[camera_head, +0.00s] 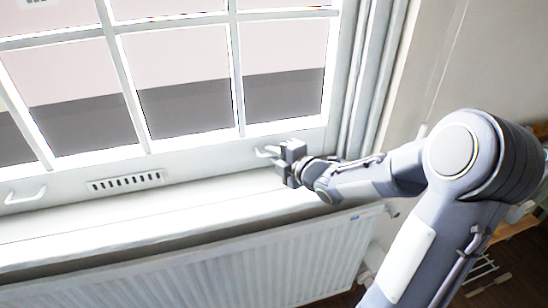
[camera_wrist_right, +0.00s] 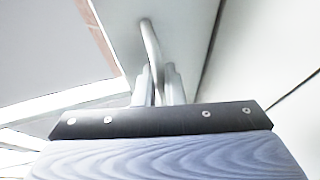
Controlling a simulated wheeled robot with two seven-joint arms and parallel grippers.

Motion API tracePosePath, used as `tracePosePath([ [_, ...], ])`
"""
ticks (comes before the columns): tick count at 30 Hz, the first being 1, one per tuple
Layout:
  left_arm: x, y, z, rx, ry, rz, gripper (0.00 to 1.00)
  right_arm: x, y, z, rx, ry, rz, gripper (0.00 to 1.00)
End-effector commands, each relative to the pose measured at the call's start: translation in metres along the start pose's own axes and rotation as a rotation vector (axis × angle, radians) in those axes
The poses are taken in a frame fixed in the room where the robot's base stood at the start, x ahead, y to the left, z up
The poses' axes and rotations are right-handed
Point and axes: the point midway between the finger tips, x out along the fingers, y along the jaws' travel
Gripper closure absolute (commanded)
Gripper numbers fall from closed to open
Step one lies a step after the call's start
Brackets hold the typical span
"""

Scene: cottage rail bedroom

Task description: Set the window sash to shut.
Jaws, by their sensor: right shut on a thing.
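The window sash (camera_head: 205,155) is a white multi-pane frame in the head view. Its bottom rail is low, close above the sill, and I cannot tell whether a gap is left. It carries a right handle (camera_head: 266,151) and a left handle (camera_head: 26,196), with a slotted vent (camera_head: 126,181) between them. My right gripper (camera_head: 284,158) is at the right handle. In the wrist view its two fingers (camera_wrist_right: 160,88) are shut on that curved handle (camera_wrist_right: 151,45). My left gripper is in neither view.
The white sill (camera_head: 130,215) runs below the sash and is clear. A white radiator (camera_head: 240,265) stands under it. The window's side frame (camera_head: 362,90) rises right of the gripper. A wooden shelf (camera_head: 515,232) is at the far right.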

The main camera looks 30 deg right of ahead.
Motion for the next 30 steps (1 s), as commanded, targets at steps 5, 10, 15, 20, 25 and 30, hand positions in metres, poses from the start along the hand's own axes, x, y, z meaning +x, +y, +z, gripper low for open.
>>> tracePosePath([
  [5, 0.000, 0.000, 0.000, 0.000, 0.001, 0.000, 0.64, -0.001, -0.010, 0.000, 0.006, -0.001, -0.026, 1.00],
  [10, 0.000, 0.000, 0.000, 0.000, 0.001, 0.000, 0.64, -0.001, -0.011, 0.000, 0.007, -0.002, -0.027, 0.83],
  [15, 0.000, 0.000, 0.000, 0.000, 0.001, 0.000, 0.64, -0.001, -0.008, 0.000, 0.006, -0.002, -0.021, 0.70],
  [20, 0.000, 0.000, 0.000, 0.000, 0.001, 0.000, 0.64, -0.001, -0.006, 0.000, 0.004, -0.001, -0.016, 0.70],
  [25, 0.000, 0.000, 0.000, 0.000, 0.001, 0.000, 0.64, -0.011, -0.004, 0.001, 0.003, -0.004, -0.013, 0.70],
  [30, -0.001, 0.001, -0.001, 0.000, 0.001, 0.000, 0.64, -0.041, -0.004, 0.001, 0.002, -0.006, -0.013, 0.70],
])
